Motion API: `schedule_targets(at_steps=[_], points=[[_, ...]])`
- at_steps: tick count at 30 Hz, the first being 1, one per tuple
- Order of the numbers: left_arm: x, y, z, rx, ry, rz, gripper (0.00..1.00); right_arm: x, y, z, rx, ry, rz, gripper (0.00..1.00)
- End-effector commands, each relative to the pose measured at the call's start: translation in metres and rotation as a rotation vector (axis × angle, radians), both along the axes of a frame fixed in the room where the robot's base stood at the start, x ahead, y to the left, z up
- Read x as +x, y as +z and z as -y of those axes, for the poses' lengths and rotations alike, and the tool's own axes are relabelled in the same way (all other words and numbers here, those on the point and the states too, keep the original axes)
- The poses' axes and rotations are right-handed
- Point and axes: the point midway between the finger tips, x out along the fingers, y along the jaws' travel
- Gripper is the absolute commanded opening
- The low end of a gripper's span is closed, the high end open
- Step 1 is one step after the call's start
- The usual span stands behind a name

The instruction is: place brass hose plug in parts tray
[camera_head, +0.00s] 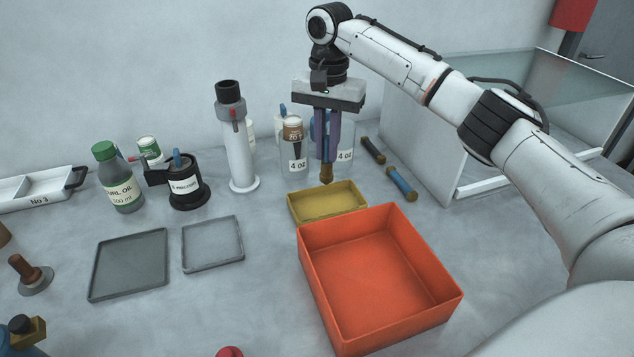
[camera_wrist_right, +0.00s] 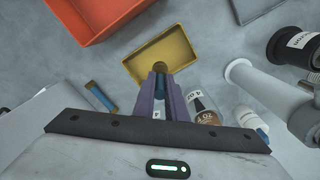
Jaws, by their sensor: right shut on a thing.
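My right gripper (camera_head: 327,157) points down in the head view, its two purple-grey fingers shut on the brass hose plug (camera_head: 326,174). The plug's brass end sticks out below the fingertips. In the right wrist view the gripper (camera_wrist_right: 160,78) holds the plug (camera_wrist_right: 161,67), with a blue part between the fingers. A small yellow tray (camera_head: 300,211), also in the right wrist view (camera_wrist_right: 132,71), lies below the plug. The plug overlaps the tray's back edge in the head view; the exact height gap is unclear. My left gripper is not in view.
A larger orange bin (camera_head: 448,300) stands in front of the yellow tray. A blue rod with brass ends (camera_head: 401,184) and a dark rod (camera_head: 372,150) lie right. Bottles (camera_head: 294,150) stand close behind the gripper, a white column (camera_head: 238,150) to its left. Flat grey trays (camera_head: 130,265) lie left.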

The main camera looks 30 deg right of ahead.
Motion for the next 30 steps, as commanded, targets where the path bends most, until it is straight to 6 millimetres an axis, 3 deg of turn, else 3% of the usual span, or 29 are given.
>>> schedule_targets(at_steps=[4, 18, 29, 30], points=[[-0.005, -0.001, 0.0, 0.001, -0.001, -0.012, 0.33, -0.001, -0.028, 0.001, -0.002, -0.001, -0.002, 0.0], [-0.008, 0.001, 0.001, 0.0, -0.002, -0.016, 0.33, 0.0, -0.078, 0.0, -0.001, 0.0, -0.001, 0.0], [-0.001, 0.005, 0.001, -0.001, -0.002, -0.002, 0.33, 0.0, -0.082, 0.0, 0.001, 0.0, -0.001, 0.0], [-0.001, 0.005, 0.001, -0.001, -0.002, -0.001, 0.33, 0.0, -0.082, 0.0, 0.0, 0.0, 0.0, 0.16]])
